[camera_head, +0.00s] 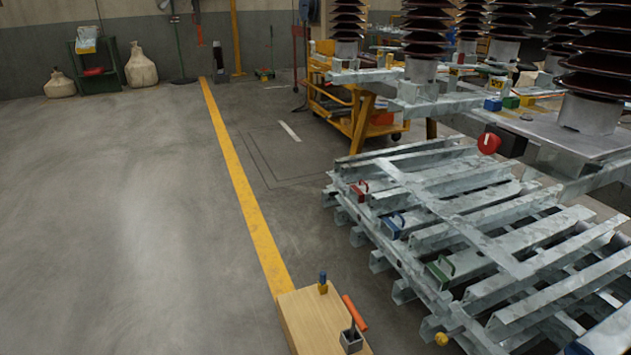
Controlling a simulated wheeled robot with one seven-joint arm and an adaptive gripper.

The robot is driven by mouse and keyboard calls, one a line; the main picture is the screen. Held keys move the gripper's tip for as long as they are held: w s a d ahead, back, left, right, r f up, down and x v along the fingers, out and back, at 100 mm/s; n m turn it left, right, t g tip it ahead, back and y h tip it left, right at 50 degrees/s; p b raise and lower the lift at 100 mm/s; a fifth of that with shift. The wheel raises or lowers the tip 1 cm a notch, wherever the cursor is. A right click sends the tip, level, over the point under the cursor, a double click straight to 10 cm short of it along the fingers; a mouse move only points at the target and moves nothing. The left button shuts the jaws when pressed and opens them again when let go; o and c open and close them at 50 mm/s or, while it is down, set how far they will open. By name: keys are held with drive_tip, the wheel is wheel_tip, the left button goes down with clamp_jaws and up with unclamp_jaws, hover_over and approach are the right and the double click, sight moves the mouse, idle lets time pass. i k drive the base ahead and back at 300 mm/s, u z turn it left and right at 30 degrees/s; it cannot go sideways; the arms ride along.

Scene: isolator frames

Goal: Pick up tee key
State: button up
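A wooden bench top (312,318) shows at the bottom centre, cut off by the lower edge of the picture. On its right side is an orange bar-shaped handle (355,312), tilted. A short dark stem below it meets a small grey square block (351,341). The orange handle and stem look like the tee key, standing in or at the block; I cannot tell how deep the stem sits. A small blue and yellow piece (323,284) stands near the far edge of the wood. My gripper is not in view.
A stack of galvanised steel channels (470,230) with red, blue and green handled pieces lies close on the right. Dark ribbed insulators (600,75) stand behind it. A yellow cart (345,110) is at the back. The grey floor (120,220) on the left is clear.

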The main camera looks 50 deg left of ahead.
sight(356, 318)
drive_tip(key=u, duration=1.4)
